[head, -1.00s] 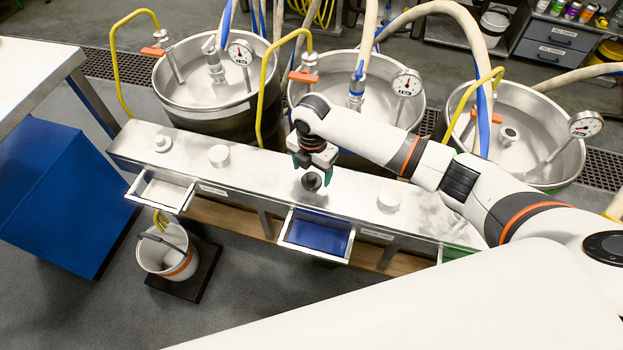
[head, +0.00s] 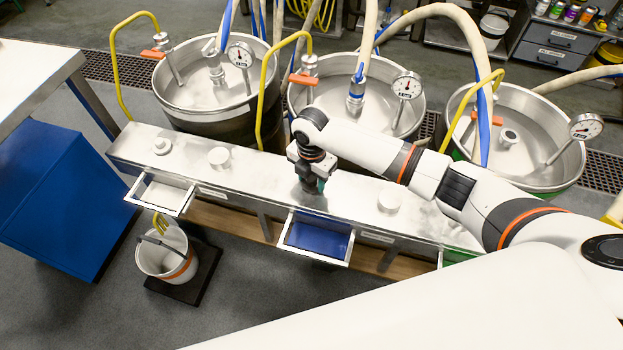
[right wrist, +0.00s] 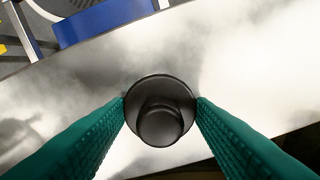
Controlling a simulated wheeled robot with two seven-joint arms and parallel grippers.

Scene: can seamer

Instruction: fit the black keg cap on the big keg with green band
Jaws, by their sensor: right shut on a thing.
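The black keg cap (right wrist: 160,110) is between the two teal fingers of my right gripper (right wrist: 161,103), which touch its sides in the right wrist view. In the head view my right gripper (head: 312,187) points down at the metal bench top and mostly hides the cap. The cap is on or just above the bench; I cannot tell which. The big keg with green band (head: 570,168) stands at the right behind the bench, its green partly showing below the rim. A bare round neck (head: 508,137) stands up in its top. My left gripper is not in view.
The metal bench (head: 260,178) carries pale round caps, including one at right (head: 390,200). An open blue-lined drawer (head: 318,238) juts from its front. Two other kegs, left (head: 205,85) and middle (head: 385,115), have hoses attached. A gauge (head: 586,126) and yellow pipe (head: 470,105) stand by the right keg.

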